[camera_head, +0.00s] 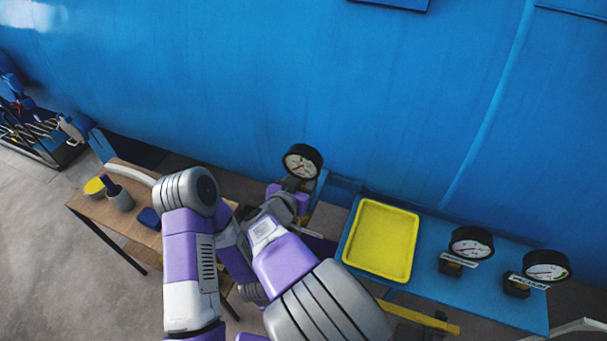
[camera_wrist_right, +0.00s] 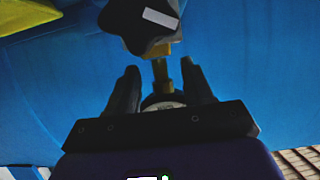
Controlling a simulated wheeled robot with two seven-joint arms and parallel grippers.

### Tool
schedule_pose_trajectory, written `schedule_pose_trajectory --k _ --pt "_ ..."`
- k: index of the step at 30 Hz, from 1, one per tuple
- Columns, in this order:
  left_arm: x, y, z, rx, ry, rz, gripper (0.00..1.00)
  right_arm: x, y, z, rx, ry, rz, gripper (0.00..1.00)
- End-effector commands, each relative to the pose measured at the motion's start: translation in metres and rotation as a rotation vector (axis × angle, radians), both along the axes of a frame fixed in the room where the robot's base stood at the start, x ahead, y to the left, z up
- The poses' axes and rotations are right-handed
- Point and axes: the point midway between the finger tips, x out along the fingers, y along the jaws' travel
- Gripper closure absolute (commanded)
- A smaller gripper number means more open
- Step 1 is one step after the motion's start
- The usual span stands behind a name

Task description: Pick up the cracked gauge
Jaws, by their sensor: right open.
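A round gauge (camera_head: 302,162) with a black rim, white face and red marking stands at the blue wall, in the upper middle of the head view. I cannot make out a crack in its face. My right gripper (camera_head: 289,190) is just below it, partly hidden by my own arm. In the right wrist view my right gripper (camera_wrist_right: 160,88) is open, with its fingers on either side of a brass stem (camera_wrist_right: 161,72) and a partly hidden round gauge (camera_wrist_right: 163,101). A dark star-shaped knob (camera_wrist_right: 140,24) with a white label sits beyond the fingertips. My left gripper does not show.
A blue shelf (camera_head: 435,302) on the right holds a yellow tray (camera_head: 381,240) and two more gauges (camera_head: 471,243) (camera_head: 546,265) on dark bases with white labels. The tray is empty.

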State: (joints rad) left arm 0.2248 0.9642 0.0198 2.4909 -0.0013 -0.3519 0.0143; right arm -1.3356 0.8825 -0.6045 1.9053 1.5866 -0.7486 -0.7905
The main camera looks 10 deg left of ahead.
Motion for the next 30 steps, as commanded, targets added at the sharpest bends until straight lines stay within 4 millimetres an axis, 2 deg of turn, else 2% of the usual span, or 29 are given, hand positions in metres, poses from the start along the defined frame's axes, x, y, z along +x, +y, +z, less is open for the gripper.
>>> schedule_pose_trajectory --k 4,12,22,30 --pt "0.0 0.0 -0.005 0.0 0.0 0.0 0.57 0.015 -0.003 -0.008 -0.001 0.0 0.0 0.49" --pt "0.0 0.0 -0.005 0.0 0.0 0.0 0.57 0.017 -0.003 -0.007 0.0 0.0 0.002 0.5" --pt "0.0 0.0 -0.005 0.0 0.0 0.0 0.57 0.017 -0.003 -0.007 0.0 0.0 0.002 1.0" --pt "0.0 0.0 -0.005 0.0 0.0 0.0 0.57 0.017 -0.003 -0.006 0.0 -0.003 0.002 1.0"
